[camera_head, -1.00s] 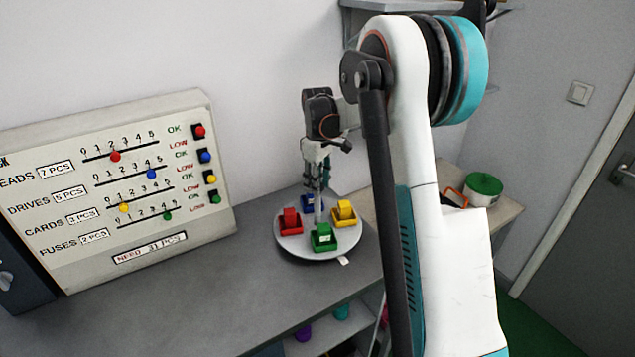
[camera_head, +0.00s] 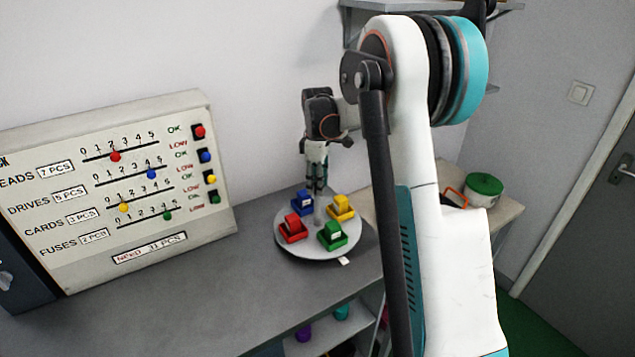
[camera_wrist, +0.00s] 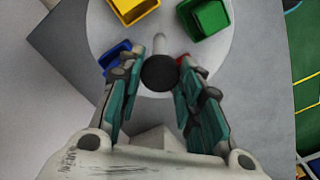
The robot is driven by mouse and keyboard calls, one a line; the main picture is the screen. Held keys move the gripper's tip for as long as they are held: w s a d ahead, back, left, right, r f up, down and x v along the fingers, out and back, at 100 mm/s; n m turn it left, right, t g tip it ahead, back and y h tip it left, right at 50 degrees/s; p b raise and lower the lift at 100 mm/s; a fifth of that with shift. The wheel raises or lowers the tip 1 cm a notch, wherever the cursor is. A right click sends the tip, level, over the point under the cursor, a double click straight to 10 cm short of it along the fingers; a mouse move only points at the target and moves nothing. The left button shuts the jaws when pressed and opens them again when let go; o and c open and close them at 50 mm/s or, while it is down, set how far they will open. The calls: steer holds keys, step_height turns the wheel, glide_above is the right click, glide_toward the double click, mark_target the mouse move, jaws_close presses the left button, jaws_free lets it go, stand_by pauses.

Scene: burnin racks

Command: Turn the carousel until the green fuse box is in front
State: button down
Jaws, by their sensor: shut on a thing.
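The round grey carousel (camera_head: 290,251) stands on the bench with coloured boxes around a central post (camera_head: 319,214). The green fuse box (camera_head: 332,236) is at the front, a little right of the middle. The red box (camera_head: 292,230) is front left, the yellow box (camera_head: 341,208) back right and the blue box (camera_head: 302,203) back left. My gripper (camera_head: 317,189) points down over the centre, shut on the post. In the wrist view, the post's dark round knob (camera_wrist: 160,73) sits between the fingers. The red box is mostly hidden there behind a finger.
A white tag (camera_head: 344,261) lies at the carousel's front edge. A panel with sliders and coloured buttons (camera_head: 120,180) stands left on the grey bench (camera_head: 190,295). A green-lidded pot (camera_head: 484,190) is at right. Bare bench lies left of the carousel.

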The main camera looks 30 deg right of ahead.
stand_by(0.4)
steer(key=c, duration=1.1)
jaws_free()
steer(key=shift+r, duration=0.1)
step_height(320, 180, up, 12)
steer(key=shift+f, duration=0.1)
